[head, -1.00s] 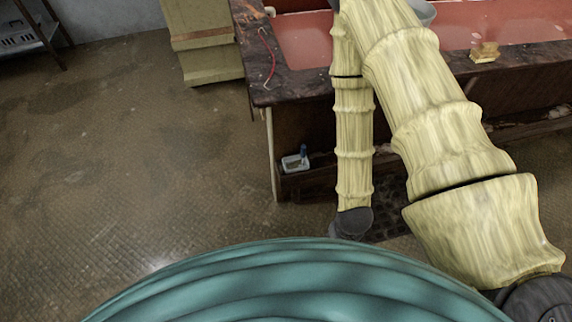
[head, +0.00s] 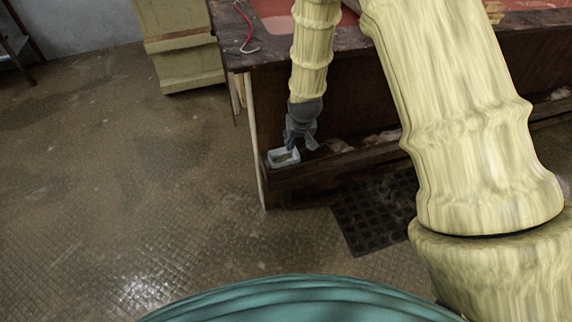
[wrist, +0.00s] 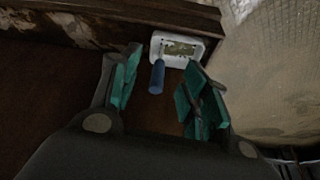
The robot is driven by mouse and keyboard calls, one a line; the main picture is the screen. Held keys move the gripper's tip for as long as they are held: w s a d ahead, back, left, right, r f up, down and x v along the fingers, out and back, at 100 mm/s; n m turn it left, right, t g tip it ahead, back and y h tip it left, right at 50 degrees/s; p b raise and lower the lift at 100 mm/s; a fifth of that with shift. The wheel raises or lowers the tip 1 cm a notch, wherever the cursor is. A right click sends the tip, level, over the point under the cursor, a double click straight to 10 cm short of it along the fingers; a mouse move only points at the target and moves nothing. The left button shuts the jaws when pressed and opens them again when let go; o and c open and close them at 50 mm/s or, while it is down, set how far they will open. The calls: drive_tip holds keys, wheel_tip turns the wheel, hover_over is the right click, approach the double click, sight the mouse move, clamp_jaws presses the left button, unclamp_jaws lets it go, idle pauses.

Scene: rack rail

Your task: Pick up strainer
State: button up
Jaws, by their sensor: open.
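The strainer is a small white rectangular frame with a blue handle, seen in the head view (head: 283,157) on the low wooden rail at the left end of the bench. It also shows in the wrist view (wrist: 179,48), with its blue handle (wrist: 156,77) pointing back toward my gripper. My gripper (head: 301,143) is just above and beside the strainer in the head view. In the wrist view my gripper (wrist: 155,95) is open, its two green-padded fingers on either side of the handle. I cannot tell whether either finger touches it. In the head view the gripper hides the handle.
The bench (head: 355,105) stands over the rail (head: 350,165), with its top and end post close to my arm. A red wire (head: 246,30) lies on the bench top. A dark floor grate (head: 378,208) lies in front. The floor at left is clear.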

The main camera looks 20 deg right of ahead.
drive_tip(key=w+r+b, duration=0.1)
drive_tip(key=w, duration=0.2)
drive_tip(key=b, duration=0.1)
hover_over(284, 148)
drive_tip(key=s+d, duration=0.2)
drive_tip(key=s, duration=0.1)
wheel_tip(284, 148, down, 10)
drive_tip(key=shift+r, duration=0.15)
drive_tip(key=shift+s, duration=0.1)
clamp_jaws()
